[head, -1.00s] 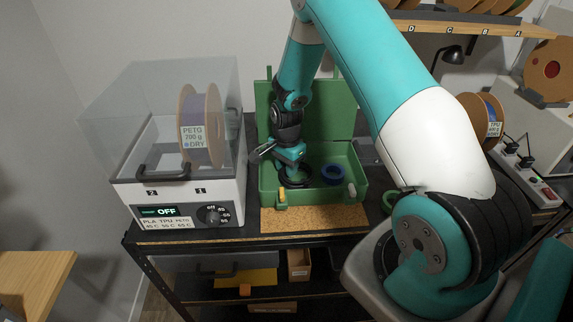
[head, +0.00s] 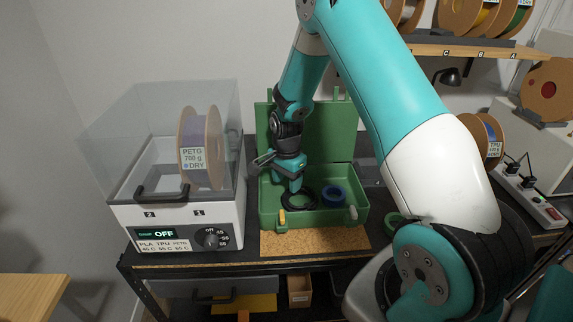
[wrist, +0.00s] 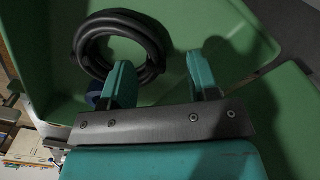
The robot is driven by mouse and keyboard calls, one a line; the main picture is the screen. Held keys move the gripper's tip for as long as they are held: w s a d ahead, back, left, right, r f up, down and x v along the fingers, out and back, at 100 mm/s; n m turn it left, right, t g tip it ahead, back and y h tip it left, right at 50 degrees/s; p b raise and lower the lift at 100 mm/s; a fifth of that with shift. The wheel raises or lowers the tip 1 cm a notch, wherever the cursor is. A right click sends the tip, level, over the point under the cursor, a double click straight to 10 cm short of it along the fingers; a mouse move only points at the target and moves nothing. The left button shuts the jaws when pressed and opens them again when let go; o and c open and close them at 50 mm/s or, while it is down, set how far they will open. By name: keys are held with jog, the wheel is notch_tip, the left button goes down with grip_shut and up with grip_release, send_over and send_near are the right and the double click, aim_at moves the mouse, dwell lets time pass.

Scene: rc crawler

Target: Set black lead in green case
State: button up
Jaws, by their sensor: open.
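The black lead (head: 303,208) is a coil lying inside the green case (head: 325,219), at the left of its tray. In the wrist view the coiled lead (wrist: 157,46) rests on the case floor beside the left finger. The case stands open on the bench, its lid upright at the back; its green wall also shows in the wrist view (wrist: 222,22). My gripper (head: 293,188) is over the tray at the coil's back left edge. In the wrist view my gripper (wrist: 160,68) has its fingers apart with nothing between them. I cannot tell whether a finger touches the coil.
A blue coil (head: 333,196) lies right of the black lead in the case. A filament dryer (head: 180,215) with a clear cover stands close on the left. A cork mat (head: 315,244) lies in front. A green ring (head: 394,220) and a power strip (head: 530,205) are to the right.

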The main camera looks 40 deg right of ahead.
notch_tip(320, 180, up, 9)
jog(key=b, duration=0.2)
dwell(1.1)
